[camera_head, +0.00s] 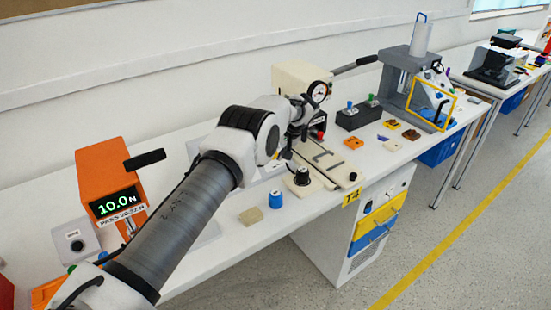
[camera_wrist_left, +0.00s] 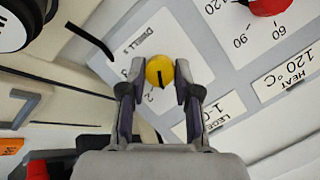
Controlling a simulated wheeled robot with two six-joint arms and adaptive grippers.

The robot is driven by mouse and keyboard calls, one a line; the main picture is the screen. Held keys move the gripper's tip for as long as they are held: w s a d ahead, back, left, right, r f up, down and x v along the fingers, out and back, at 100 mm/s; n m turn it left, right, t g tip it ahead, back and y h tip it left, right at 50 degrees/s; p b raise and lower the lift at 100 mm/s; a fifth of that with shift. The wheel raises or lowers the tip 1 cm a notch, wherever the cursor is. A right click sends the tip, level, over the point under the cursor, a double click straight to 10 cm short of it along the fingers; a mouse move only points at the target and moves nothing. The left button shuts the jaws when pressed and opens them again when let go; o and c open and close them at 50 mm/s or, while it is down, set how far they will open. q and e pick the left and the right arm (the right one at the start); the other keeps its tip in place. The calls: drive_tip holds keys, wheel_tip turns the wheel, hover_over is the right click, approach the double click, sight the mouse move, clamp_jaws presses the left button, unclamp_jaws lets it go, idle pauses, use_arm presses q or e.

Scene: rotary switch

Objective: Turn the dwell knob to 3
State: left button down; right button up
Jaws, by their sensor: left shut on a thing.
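The yellow dwell knob (camera_wrist_left: 159,69) shows in the left wrist view on a pale grey panel (camera_wrist_left: 211,27) marked "DWELL S". A short black line on the knob runs roughly down the picture. My left gripper (camera_wrist_left: 160,84) is shut on the knob, one finger on each side. In the head view my left arm reaches across the bench to the cream machine (camera_head: 292,76), and the knob is hidden there. My right gripper is not in view.
A red knob (camera_wrist_left: 268,6) with a scale of 60, 90 and 120 sits close at the right of the panel. A gauge (camera_head: 318,91) and black lever (camera_head: 354,66) are on the machine. A blue-capped piece (camera_head: 276,199) stands on the bench below my arm.

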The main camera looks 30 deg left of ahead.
use_arm(q)
drive_tip(key=m, duration=0.1)
drive_tip(key=m+b, duration=0.1)
drive_tip(key=m, duration=0.1)
drive_tip(key=m+y+b, duration=0.1)
drive_tip(key=shift+f+g, duration=0.3)
drive_tip(key=shift+m+y+b, duration=0.4)
drive_tip(key=shift+m+b, duration=0.1)
drive_tip(key=shift+m, duration=0.6)
drive_tip(key=m, duration=0.2)
drive_tip(key=shift+d+m+y, duration=0.1)
drive_tip(key=shift+m+y, duration=0.2)
drive_tip(key=shift+y, duration=0.1)
drive_tip(key=m+y, duration=0.1)
drive_tip(key=m, duration=0.3)
drive_tip(key=shift+s+m+t+y+p, duration=0.1)
drive_tip(key=shift+m+t+y+p, duration=0.35)
drive_tip(key=shift+m, duration=1.95)
